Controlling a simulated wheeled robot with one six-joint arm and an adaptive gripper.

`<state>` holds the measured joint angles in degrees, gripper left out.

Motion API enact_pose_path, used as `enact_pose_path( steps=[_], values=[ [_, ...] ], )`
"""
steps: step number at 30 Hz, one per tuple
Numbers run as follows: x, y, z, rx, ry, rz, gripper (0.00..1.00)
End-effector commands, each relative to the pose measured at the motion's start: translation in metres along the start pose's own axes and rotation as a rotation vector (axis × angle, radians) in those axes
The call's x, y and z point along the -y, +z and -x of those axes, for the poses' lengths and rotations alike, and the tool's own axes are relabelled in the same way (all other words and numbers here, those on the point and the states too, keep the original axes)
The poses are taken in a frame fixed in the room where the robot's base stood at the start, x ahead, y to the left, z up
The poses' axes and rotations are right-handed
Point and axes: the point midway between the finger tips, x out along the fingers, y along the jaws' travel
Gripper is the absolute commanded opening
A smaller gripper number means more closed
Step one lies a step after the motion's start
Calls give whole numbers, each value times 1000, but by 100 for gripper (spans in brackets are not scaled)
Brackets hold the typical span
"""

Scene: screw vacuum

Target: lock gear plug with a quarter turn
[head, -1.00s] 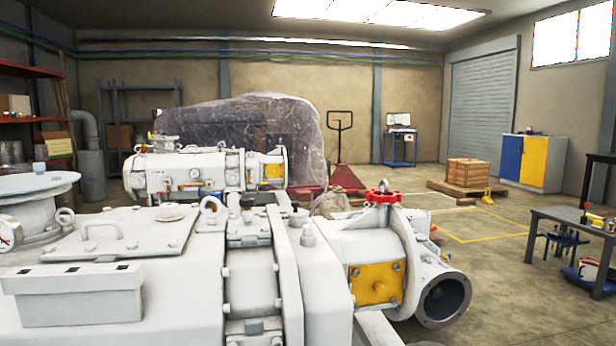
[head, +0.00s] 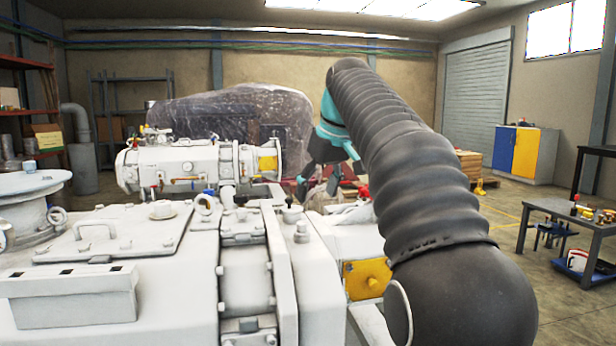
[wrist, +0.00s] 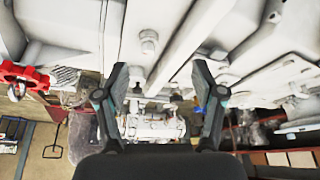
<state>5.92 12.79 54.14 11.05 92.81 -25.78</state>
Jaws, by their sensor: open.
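The gear plug cannot be told for certain. A pale hex-topped plug (head: 301,232) stands upright on the machine's white casing (head: 165,300); what looks like it also shows in the wrist view (wrist: 148,42). A small black-topped fitting (head: 291,214) stands just behind it. My gripper (head: 330,184) is beyond the casing, partly hidden by my dark sleeved arm. In the wrist view my gripper (wrist: 160,72) has its two dark fingers spread wide with nothing between them. It does not touch the plug.
A yellow cover plate (head: 367,279) sits at the casing's right end, partly behind my arm. A red handwheel (wrist: 22,74) shows at left in the wrist view. Another white pump unit (head: 190,165) stands behind. A workbench (head: 565,222) is at right.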

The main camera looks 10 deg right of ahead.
Motion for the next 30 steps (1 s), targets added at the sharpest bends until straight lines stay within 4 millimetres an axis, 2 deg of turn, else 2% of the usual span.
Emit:
enact_pose_path(
  steps=[1, 3, 9, 19, 23, 30],
  values=[
    [-8, -12, -2, 2, -9, 19, 69],
    [-15, -24, -4, 4, -20, 49, 69],
    [-27, -40, -7, 8, -39, 108, 69],
    [-29, -43, -19, 10, -46, 125, 69],
    [-27, -43, -33, 11, -46, 126, 69],
    [-26, -42, -70, 11, -45, 124, 69]
  ],
)
